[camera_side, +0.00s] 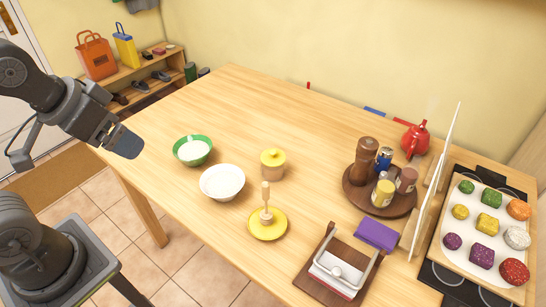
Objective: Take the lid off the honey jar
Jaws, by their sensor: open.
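The honey jar (273,174) is a small tan-orange pot standing upright near the middle of the wooden table. Its yellow lid (272,157) with a small knob sits on top of it. My gripper (127,147) is open and empty at the left, above the table's left edge. It is well apart from the jar, and its fingers are only partly clear from this angle.
A green bowl (206,151) and a white bowl (222,195) stand left of the jar. In front is a yellow saucer (277,235) with a wooden dipper (266,200). A round brown tray (350,192) holds several containers at right. The table behind the jar is clear.

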